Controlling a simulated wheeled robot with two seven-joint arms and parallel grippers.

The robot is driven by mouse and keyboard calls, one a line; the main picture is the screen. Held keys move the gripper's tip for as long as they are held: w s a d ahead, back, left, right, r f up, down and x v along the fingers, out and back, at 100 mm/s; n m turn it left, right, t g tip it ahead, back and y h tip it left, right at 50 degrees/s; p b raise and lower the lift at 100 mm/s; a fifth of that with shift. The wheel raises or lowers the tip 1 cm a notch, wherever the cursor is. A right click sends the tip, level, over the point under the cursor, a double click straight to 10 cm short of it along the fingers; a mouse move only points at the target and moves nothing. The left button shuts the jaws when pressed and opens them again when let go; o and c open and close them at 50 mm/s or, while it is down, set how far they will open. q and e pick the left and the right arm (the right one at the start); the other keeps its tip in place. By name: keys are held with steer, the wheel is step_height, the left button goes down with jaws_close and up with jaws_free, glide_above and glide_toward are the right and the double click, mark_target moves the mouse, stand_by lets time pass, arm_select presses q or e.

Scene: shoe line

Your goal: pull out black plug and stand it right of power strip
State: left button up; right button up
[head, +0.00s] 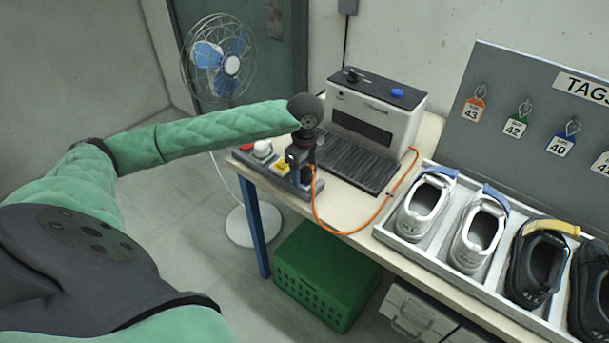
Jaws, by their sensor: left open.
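The dark grey power strip (262,168) lies along the left end of the table. A red part (246,147), a white plug (262,149) and a yellow part (280,171) show on it. My left gripper (298,170) points down over the strip's right end, with its jaws open. The black plug cannot be told apart from the dark gripper there; it seems hidden behind or between the fingers. An orange cord (335,232) runs from the strip's right end to the machine. My right gripper is not in view.
A white machine (375,115) with a dark ribbed bed stands just right of the strip. A shoe tray (440,262) with several shoes is farther right, before a tag board (500,125). A fan (220,65) and a green crate (325,275) stand off the table.

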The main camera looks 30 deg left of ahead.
mark_target(305, 168)
arm_select(q)
steer(key=c, duration=1.3)
steer(key=shift+r, duration=0.15)
steer(key=shift+r+p, duration=1.3)
steer(key=shift+r, duration=1.55)
